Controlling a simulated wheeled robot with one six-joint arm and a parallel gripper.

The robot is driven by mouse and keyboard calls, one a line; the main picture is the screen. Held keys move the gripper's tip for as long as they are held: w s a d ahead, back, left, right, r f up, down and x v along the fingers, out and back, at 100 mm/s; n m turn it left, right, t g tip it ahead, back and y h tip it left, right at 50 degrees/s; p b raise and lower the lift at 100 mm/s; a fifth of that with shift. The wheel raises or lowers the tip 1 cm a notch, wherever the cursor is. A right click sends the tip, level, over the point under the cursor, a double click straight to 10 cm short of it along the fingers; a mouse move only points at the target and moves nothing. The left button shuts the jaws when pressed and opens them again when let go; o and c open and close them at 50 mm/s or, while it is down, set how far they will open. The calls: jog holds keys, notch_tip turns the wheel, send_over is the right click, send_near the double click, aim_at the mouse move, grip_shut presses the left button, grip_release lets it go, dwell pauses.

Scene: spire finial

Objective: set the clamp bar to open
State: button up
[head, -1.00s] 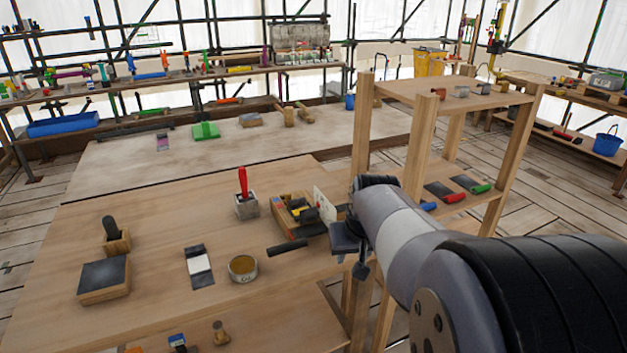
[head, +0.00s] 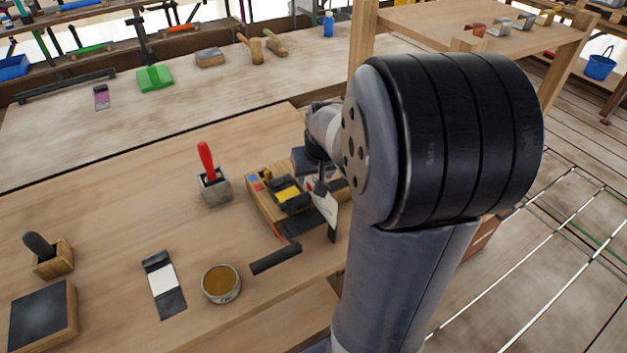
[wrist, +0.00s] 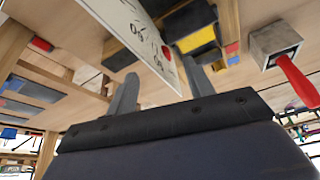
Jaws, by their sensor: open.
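A wooden fixture (head: 262,200) with a black and yellow block (head: 287,193) stands near the right edge of the workbench. A white plate with dark marks (head: 325,205) stands upright on its right side. A black bar (head: 276,258), which may be the clamp bar, sticks out at the fixture's front; its inner end is partly hidden. My gripper (head: 322,180) is at the fixture's right rear, close to the plate. In the wrist view my gripper (wrist: 160,85) has its two grey fingers apart, with the white plate (wrist: 130,35) crossing in front of them. I cannot tell if they touch it.
A red-handled tool in a grey holder (head: 213,186) stands left of the fixture. A round tin (head: 221,283), a black and white scraper (head: 164,285) and a dark block (head: 43,318) lie further left. A wooden shelf (head: 480,30) stands behind right.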

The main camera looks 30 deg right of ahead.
aim_at(313, 183)
jog(key=shift+x, duration=2.25)
jog(key=shift+c, duration=0.4)
jog(key=shift+r, duration=0.1)
grip_shut()
